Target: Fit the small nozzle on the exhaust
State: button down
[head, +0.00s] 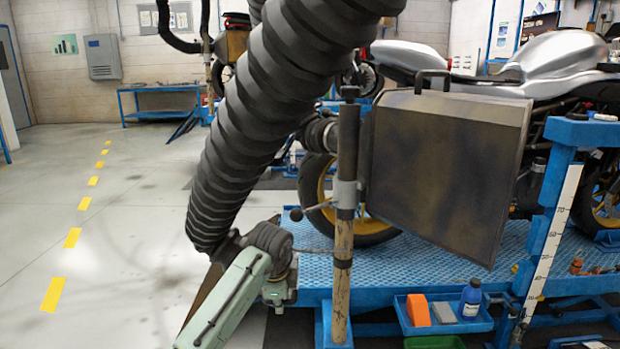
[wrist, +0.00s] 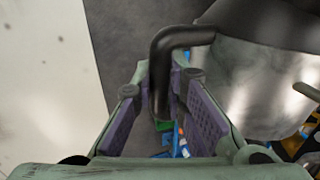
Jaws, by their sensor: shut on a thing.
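In the wrist view my gripper (wrist: 162,105) has its purple-padded fingers on either side of a black bent handle (wrist: 163,70) and is shut on it. The handle leads towards a grey metal surface (wrist: 245,85), apparently the nozzle, beneath a dark curved part (wrist: 270,20). In the head view a thick black corrugated hose (head: 250,125) hangs down to my wrist. A brown sheet edge (head: 196,297) shows behind my green arm link; I cannot tell whether it belongs to the held nozzle. My fingertips and the hose's lower end are hidden there.
A large metal hood (head: 440,170) with a black top handle is clamped beside a post (head: 344,235), just right of my arm. Behind it are a blue lift platform (head: 410,268) and a motorcycle (head: 565,55). A blue tray (head: 480,325) sits low right. Floor at left is clear.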

jog(key=shift+r, duration=0.1)
jog(key=s+r+p, duration=0.2)
jog(key=s+r, duration=0.1)
jog(key=s, duration=0.7)
dwell(1.5)
jog(key=w+d+f+n+g+y, duration=0.1)
jog(key=d+f+n+g+y, duration=0.2)
jog(key=f+n, duration=1.15)
jog(key=s+d+f+n, duration=0.1)
jog(key=s+d+f, duration=0.1)
jog(key=s+f, duration=0.3)
jog(key=s+d+f+n, duration=0.2)
jog(key=s+f, duration=0.3)
jog(key=f, duration=0.9)
jog(key=shift+d+g+y, duration=0.3)
jog(key=shift+w+r+n, duration=0.1)
jog(key=shift+n, duration=0.15)
